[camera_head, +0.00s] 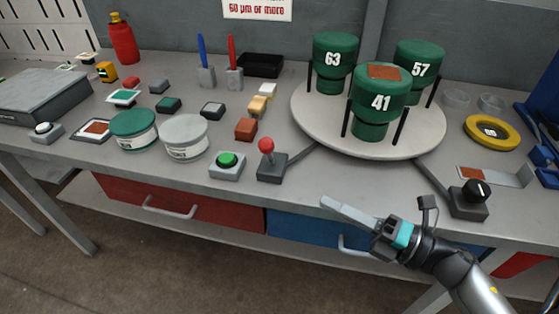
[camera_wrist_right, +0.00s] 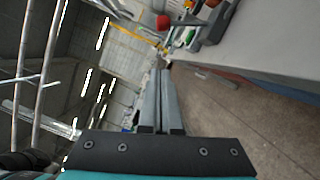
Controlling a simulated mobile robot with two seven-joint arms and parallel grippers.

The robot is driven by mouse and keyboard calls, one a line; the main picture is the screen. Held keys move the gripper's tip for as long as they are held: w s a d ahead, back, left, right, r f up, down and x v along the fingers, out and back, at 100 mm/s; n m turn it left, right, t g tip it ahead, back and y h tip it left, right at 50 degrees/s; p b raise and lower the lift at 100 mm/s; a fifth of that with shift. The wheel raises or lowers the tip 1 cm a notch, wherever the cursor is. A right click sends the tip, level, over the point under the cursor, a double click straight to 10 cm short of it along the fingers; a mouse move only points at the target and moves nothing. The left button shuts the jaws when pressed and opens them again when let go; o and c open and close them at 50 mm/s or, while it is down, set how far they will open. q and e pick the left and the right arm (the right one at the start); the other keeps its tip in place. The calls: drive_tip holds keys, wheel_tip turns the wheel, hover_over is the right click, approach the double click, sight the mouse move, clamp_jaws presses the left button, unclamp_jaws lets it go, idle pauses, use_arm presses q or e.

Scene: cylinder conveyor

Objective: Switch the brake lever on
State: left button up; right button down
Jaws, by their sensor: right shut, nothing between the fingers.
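The lever (camera_head: 269,158) has a red ball on top and stands on a small dark grey base near the table's front edge, right of a green push button. It looks nearly upright, with a slight lean. Its red ball also shows in the right wrist view (camera_wrist_right: 163,22), beyond the fingertips. My right gripper (camera_head: 325,202) is shut and empty. It is in front of the table edge, to the right of the lever and apart from it. Its closed fingers point left in the head view; they show in the wrist view (camera_wrist_right: 164,75). My left gripper is out of view.
The green button (camera_head: 228,160) is just left of the lever. A round white turntable (camera_head: 310,128) with green numbered canisters stands behind it to the right. A black knob box (camera_head: 468,200) sits at the right front. Open air lies between gripper and lever.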

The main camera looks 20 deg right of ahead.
sight(269, 156)
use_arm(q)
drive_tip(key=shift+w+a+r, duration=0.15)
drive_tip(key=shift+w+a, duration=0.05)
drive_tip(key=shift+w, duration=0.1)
use_arm(e)
drive_tip(key=w+d+r+x, duration=0.1)
drive_tip(key=d+x, duration=0.1)
drive_tip(key=x, duration=1)
drive_tip(key=shift+w, duration=0.6)
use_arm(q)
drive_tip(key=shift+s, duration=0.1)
use_arm(e)
drive_tip(key=shift+a, duration=0.1)
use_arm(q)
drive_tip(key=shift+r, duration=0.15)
